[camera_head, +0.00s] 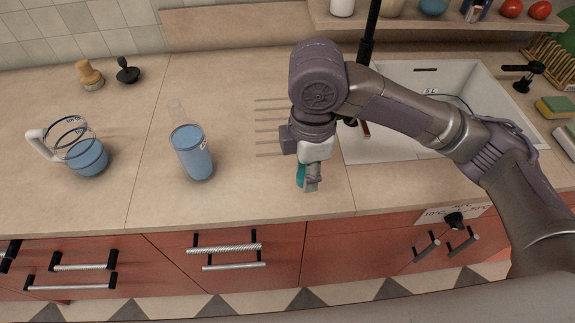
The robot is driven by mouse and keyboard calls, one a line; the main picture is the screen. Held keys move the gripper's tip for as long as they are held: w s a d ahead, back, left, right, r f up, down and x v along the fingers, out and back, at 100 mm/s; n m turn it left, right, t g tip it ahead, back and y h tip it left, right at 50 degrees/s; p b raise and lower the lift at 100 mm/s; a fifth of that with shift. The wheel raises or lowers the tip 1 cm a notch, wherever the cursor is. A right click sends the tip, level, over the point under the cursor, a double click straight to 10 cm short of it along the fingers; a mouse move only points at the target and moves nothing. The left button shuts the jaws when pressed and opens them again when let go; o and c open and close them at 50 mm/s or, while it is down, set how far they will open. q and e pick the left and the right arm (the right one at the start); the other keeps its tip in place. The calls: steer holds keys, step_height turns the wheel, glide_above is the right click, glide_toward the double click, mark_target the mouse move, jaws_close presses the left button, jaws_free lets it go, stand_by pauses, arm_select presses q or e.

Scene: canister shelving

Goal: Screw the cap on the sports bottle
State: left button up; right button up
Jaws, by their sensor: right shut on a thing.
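The sports bottle (194,158) stands upright on the counter left of centre. My left gripper is not in view.
A jug with blue liquid (86,157) stands at the left. Two tampers (89,76) (128,71) stand behind it. A white sink (400,95) lies behind my right arm.

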steer(key=shift+s+d+r, duration=0.5)
steer(key=shift+s, duration=0.05)
